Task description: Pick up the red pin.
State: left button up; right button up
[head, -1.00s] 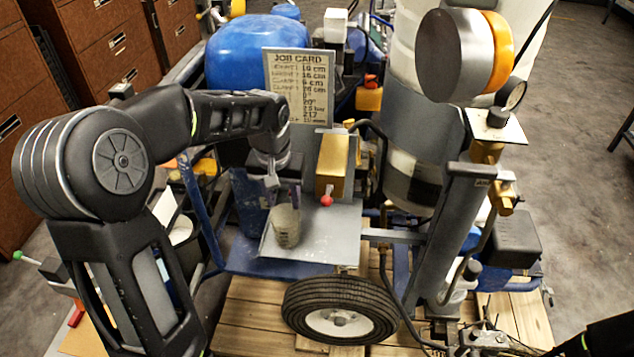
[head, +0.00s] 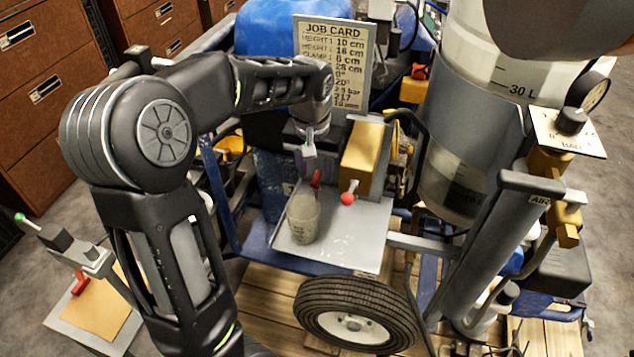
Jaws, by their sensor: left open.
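A slim upright red piece (head: 316,180), which looks like the red pin, shows at the rim of a grey cup (head: 303,220). The cup stands on a grey metal tray (head: 345,243); whether the pin stands in it or behind it I cannot tell. My left gripper (head: 309,168) points down just above the cup and red piece. It is open, its fingers small and partly lost against the dark background. A red ball-ended knob (head: 347,198) sticks out from a brass box (head: 363,155) just right of the cup. My right gripper is not in view.
A job card (head: 333,60) stands behind the gripper. A blue tank (head: 270,35) is behind it. A black-tyred wheel (head: 356,312) is in front of the tray. A tall grey post (head: 485,240) and a white container (head: 480,75) crowd the right side.

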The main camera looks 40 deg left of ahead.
aim_at(316, 190)
pick_arm(q)
jog(key=shift+w+f, duration=0.1)
jog(key=shift+f, duration=0.45)
jog(key=shift+w+a+f+p, duration=0.1)
jog(key=shift+w+f+p, duration=0.1)
jog(key=shift+f, duration=0.65)
jog(key=shift+w+a+f+p, duration=0.1)
jog(key=shift+w+f+p, duration=0.05)
jog(key=shift+f, duration=0.7)
jog(key=shift+w+a+f+p, duration=0.1)
jog(key=shift+w+f+p, duration=0.1)
jog(key=shift+f, duration=0.65)
jog(key=shift+c, duration=0.2)
grip_shut()
